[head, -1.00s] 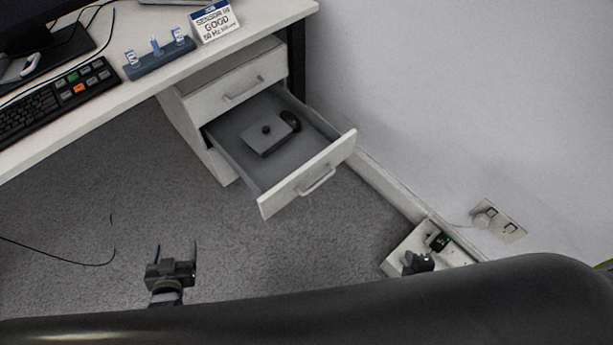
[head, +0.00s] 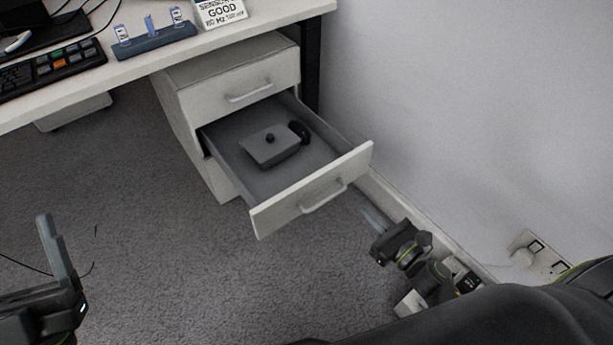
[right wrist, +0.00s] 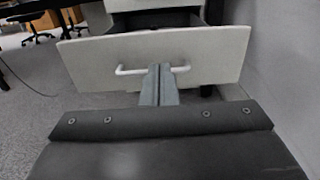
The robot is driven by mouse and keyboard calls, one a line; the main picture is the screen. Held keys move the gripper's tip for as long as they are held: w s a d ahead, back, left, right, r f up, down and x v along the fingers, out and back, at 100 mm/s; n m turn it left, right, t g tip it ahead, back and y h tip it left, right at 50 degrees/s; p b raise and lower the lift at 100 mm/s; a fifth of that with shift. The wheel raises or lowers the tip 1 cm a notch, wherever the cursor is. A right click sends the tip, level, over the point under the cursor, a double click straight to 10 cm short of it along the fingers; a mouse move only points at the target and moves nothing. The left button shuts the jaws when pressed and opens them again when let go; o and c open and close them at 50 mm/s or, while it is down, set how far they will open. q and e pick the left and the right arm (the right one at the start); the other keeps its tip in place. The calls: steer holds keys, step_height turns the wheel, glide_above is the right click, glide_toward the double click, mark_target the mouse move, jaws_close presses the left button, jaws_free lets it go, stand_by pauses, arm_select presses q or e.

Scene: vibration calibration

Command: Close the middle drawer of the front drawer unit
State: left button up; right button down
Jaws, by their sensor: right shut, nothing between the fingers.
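The middle drawer (head: 285,208) of the white drawer unit (head: 180,110) under the desk is pulled well out. Its white front also shows in the right wrist view (right wrist: 215,62), with a bar handle (right wrist: 125,70). A grey box (head: 268,150) with a black knob and a dark round object (head: 300,132) lie inside. My right gripper (head: 370,214) is shut and empty, in front of the drawer front and right of its handle in the head view. In the right wrist view its fingertips (right wrist: 158,68) overlap the handle; contact is unclear. My left gripper (head: 55,245) is partly cut off at the left edge, one finger visible, spread.
The top drawer (head: 240,82) is shut. The wall (head: 450,120) runs close along the right, with a socket plate (head: 541,254). Carpet (head: 170,260) left of the drawer is clear. The desk (head: 100,80) overhangs the unit.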

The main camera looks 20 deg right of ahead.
glide_toward(326, 173)
steer(key=w, duration=0.1)
steer(key=x, duration=0.5)
steer(key=shift+a+f+p, duration=0.1)
steer(key=shift+a+p, duration=0.1)
steer(key=shift+p, duration=0.1)
arm_select(q)
steer(key=w+f+g, duration=0.1)
steer(key=w+a+f+n+g+y, duration=0.1)
steer(key=shift+f, duration=0.3)
arm_select(e)
steer(key=shift+w+a, duration=0.15)
steer(key=shift+w, duration=0.25)
